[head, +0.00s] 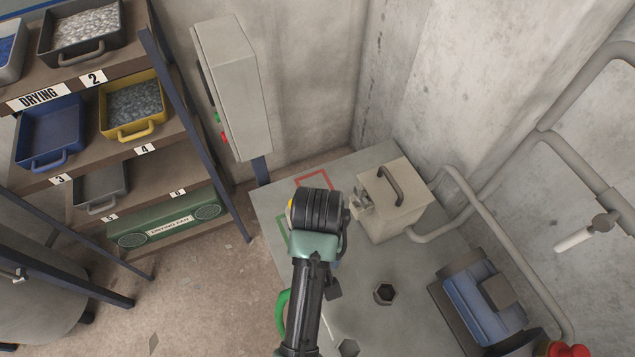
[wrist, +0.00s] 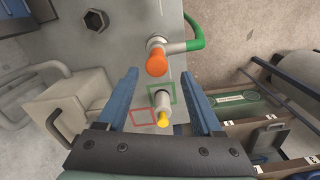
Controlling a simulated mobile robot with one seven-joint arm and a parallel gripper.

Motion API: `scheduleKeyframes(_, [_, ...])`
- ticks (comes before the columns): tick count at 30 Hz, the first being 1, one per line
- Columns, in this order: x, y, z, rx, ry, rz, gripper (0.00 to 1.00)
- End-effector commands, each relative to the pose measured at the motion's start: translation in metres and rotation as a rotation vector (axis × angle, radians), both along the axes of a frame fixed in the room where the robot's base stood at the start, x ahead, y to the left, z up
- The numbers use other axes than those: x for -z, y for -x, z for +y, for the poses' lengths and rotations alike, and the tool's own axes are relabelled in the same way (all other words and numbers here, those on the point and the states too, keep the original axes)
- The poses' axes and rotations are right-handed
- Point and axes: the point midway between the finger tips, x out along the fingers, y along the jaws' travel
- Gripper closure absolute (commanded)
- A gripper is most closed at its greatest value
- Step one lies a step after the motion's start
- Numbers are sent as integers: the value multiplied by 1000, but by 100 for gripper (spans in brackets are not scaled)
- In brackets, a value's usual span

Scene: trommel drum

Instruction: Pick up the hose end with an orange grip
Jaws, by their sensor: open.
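The hose end with an orange grip (wrist: 156,62) shows in the wrist view, with a pale collar joined to a green hose (wrist: 187,44). My gripper (wrist: 160,74) is open and empty, its two blue fingers apart. The orange grip appears between and slightly beyond the fingertips; I cannot tell how far below them it lies. A second, pale piece with a yellow tip (wrist: 163,122) shows between the fingers, nearer the palm. In the head view my arm hides the orange grip, and only part of the green hose (head: 282,312) shows.
The grey bench top (head: 372,326) has a red outline (head: 314,178) and a green outline (wrist: 162,85). A beige box with a handle (head: 398,205) and a blue machine (head: 484,303) stand on the right. Shelves with trays (head: 125,150) are at left. Pipes (head: 560,145) run along the wall.

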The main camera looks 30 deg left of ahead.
Motion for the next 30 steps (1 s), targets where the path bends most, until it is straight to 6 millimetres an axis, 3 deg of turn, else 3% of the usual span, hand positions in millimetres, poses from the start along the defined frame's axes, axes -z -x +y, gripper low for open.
scheduleKeyframes(3, [17, 0, -1, 2, 1, 1, 32])
scheduleKeyframes(11, [35, -1, -2, 3, 0, -1, 32])
scheduleKeyframes(21, [77, -2, -4, 2, 0, -4, 32])
scheduleKeyframes(30, [81, -2, -4, 3, -1, -7, 32])
